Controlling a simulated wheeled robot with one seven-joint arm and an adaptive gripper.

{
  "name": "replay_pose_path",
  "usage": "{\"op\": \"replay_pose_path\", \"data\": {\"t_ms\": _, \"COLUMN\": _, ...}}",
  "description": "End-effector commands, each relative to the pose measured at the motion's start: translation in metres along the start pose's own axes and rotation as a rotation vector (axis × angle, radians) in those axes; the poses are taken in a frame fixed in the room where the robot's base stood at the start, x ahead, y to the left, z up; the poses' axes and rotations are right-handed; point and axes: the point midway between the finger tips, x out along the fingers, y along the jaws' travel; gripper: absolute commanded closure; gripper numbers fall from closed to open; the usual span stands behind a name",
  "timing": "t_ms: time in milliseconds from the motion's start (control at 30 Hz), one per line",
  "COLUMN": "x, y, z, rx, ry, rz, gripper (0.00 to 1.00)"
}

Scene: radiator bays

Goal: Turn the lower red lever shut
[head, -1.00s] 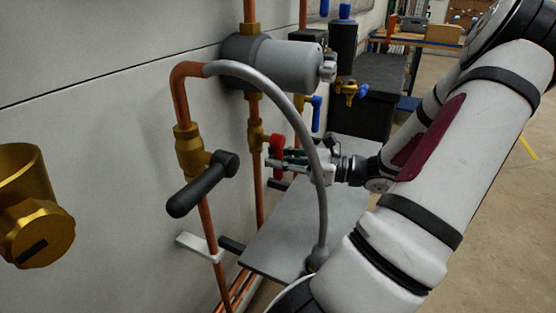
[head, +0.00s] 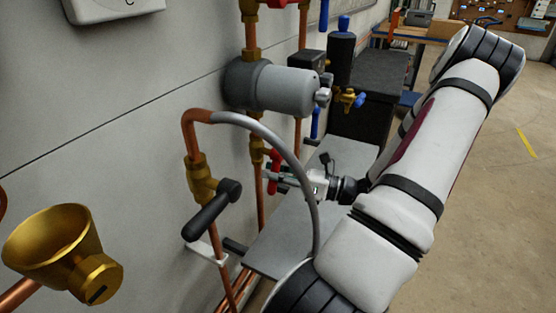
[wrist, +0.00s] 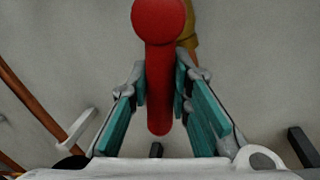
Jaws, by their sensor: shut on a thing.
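The lower red lever (head: 274,168) sits on a brass valve (head: 257,150) on a vertical copper pipe, below the grey cylinder. It hangs downward in the head view. My gripper (head: 279,176) reaches it from the right, with its fingers at the lever. In the wrist view the red lever (wrist: 158,85) runs down between the two teal-padded fingers of my gripper (wrist: 160,95), its round hub at the top. The fingers are closed on its lower part. A grey hose partly hides my gripper in the head view.
A grey hose (head: 300,165) arcs in front of my gripper. A black-handled valve (head: 212,210) is to the left and a grey cylinder (head: 275,88) above. Another red handle (head: 283,3) shows at the top edge. A blue lever (head: 315,122) is behind. Open floor lies right.

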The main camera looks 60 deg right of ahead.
Motion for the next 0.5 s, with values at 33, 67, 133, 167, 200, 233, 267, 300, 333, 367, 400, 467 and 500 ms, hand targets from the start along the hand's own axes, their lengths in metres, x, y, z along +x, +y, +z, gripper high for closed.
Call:
{"op": "replay_pose_path", "data": {"t_ms": 33, "x": 0.000, "y": 0.005, "z": 0.004, "rx": 0.043, "ry": -0.006, "rz": 0.002, "gripper": 1.00}}
{"op": "replay_pose_path", "data": {"t_ms": 67, "x": 0.000, "y": 0.006, "z": 0.004, "rx": 0.066, "ry": -0.010, "rz": 0.002, "gripper": 1.00}}
{"op": "replay_pose_path", "data": {"t_ms": 133, "x": 0.000, "y": 0.009, "z": 0.004, "rx": 0.123, "ry": -0.021, "rz": 0.002, "gripper": 1.00}}
{"op": "replay_pose_path", "data": {"t_ms": 167, "x": 0.001, "y": 0.011, "z": 0.004, "rx": 0.148, "ry": -0.027, "rz": 0.002, "gripper": 1.00}}
{"op": "replay_pose_path", "data": {"t_ms": 200, "x": 0.001, "y": 0.012, "z": 0.004, "rx": 0.182, "ry": -0.034, "rz": 0.002, "gripper": 1.00}}
{"op": "replay_pose_path", "data": {"t_ms": 233, "x": 0.001, "y": 0.014, "z": 0.004, "rx": 0.209, "ry": -0.038, "rz": 0.002, "gripper": 1.00}}
{"op": "replay_pose_path", "data": {"t_ms": 267, "x": 0.002, "y": 0.015, "z": 0.005, "rx": 0.235, "ry": -0.043, "rz": 0.002, "gripper": 1.00}}
{"op": "replay_pose_path", "data": {"t_ms": 300, "x": 0.002, "y": 0.017, "z": 0.005, "rx": 0.272, "ry": -0.051, "rz": 0.003, "gripper": 1.00}}
{"op": "replay_pose_path", "data": {"t_ms": 333, "x": 0.002, "y": 0.018, "z": 0.006, "rx": 0.300, "ry": -0.057, "rz": 0.002, "gripper": 1.00}}
{"op": "replay_pose_path", "data": {"t_ms": 367, "x": 0.002, "y": 0.020, "z": 0.006, "rx": 0.329, "ry": -0.062, "rz": 0.002, "gripper": 1.00}}
{"op": "replay_pose_path", "data": {"t_ms": 400, "x": 0.003, "y": 0.021, "z": 0.006, "rx": 0.365, "ry": -0.069, "rz": 0.002, "gripper": 1.00}}
{"op": "replay_pose_path", "data": {"t_ms": 467, "x": 0.003, "y": 0.024, "z": 0.007, "rx": 0.421, "ry": -0.082, "rz": 0.002, "gripper": 1.00}}
{"op": "replay_pose_path", "data": {"t_ms": 500, "x": 0.003, "y": 0.025, "z": 0.008, "rx": 0.457, "ry": -0.088, "rz": 0.001, "gripper": 1.00}}
